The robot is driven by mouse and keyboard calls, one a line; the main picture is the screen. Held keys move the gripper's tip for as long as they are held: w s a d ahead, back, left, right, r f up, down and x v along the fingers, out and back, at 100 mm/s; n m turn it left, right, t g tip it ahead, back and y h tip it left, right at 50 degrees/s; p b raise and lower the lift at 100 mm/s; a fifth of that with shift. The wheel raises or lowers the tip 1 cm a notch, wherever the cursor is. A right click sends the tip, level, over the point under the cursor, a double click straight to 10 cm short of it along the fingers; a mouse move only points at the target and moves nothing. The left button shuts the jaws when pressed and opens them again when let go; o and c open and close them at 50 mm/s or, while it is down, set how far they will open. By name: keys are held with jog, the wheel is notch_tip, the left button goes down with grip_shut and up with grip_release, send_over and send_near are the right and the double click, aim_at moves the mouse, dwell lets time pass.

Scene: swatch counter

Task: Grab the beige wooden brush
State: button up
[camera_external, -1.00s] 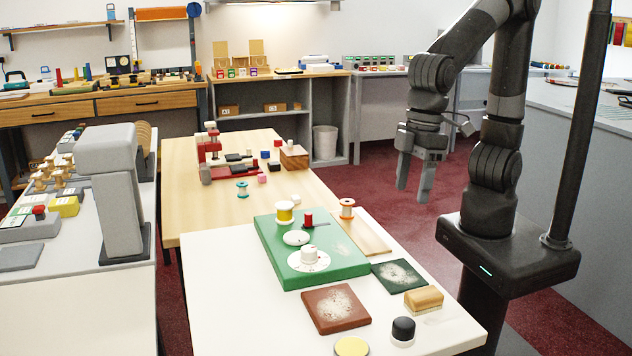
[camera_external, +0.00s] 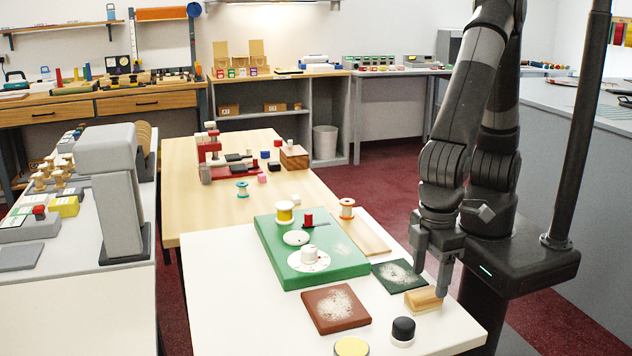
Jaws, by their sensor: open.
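The beige wooden brush (camera_external: 422,300) is a small block with a pale underside, lying on the white table (camera_external: 225,290) near its right edge. My gripper (camera_external: 430,284) points down at the brush, with its two fingers apart. One finger is at the brush's right end and the other is above and behind it. The fingers are open and not closed on the brush. I cannot tell whether they touch it.
A dark green swatch (camera_external: 398,276) lies just behind the brush. A black-topped knob (camera_external: 403,330) stands in front of it. A brown swatch (camera_external: 336,309) and a green board (camera_external: 275,262) with spools lie to the left. The table's left front is clear.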

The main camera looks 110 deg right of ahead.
aim_at(425, 293)
jog(key=f, duration=0.5)
jog(key=shift+w+d, duration=0.1)
jog(key=shift+w, duration=0.15)
jog(key=shift+c, duration=0.2)
jog(key=c, duration=1)
jog(key=shift+c, duration=0.2)
